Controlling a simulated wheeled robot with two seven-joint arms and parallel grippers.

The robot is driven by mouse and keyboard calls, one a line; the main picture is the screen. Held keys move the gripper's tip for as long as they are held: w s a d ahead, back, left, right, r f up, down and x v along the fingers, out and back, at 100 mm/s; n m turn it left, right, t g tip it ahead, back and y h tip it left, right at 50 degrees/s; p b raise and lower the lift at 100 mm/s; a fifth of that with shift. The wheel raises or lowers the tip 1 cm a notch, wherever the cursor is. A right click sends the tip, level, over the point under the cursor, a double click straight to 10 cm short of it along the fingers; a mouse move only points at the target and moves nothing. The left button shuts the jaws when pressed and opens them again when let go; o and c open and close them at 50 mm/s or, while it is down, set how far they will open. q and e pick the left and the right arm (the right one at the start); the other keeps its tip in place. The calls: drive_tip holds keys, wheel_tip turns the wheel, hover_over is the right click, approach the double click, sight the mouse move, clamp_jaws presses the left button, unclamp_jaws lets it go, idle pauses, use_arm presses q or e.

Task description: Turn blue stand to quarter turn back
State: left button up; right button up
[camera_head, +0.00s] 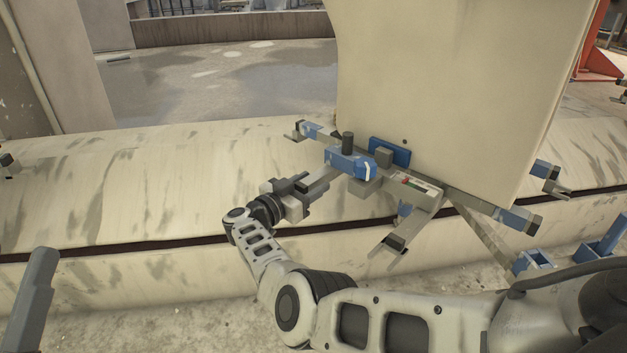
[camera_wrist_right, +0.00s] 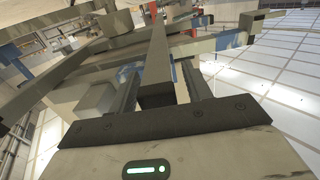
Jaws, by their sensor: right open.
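The blue stand (camera_head: 349,164) is a multi-armed frame with blue sleeves and grey forked ends, in front of a large beige panel. A short dark post stands up near its blue block, which has a white curved mark. My right gripper (camera_head: 312,187) reaches it from the left in the head view. In the right wrist view its two dark fingers (camera_wrist_right: 160,88) are open, with a grey bar (camera_wrist_right: 156,68) of the stand running between them. Whether the fingers touch the bar, I cannot tell. My left gripper is not in view.
The tall beige panel (camera_head: 440,80) rises right behind the stand. A pale stained ledge (camera_head: 130,190) with a dark groove runs beneath. Another forked arm end (camera_head: 553,178) and blue brackets (camera_head: 590,250) are at the right. A grey bar (camera_head: 33,295) stands at the lower left.

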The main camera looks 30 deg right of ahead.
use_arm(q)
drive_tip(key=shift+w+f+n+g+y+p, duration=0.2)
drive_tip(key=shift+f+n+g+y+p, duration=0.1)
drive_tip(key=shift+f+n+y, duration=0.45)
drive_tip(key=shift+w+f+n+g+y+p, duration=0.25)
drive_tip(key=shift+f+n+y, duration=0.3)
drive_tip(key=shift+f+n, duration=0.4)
use_arm(e)
drive_tip(key=v, duration=1)
drive_tip(key=shift+a, duration=0.2)
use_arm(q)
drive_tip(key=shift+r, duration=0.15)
use_arm(e)
drive_tip(key=shift+c, duration=0.3)
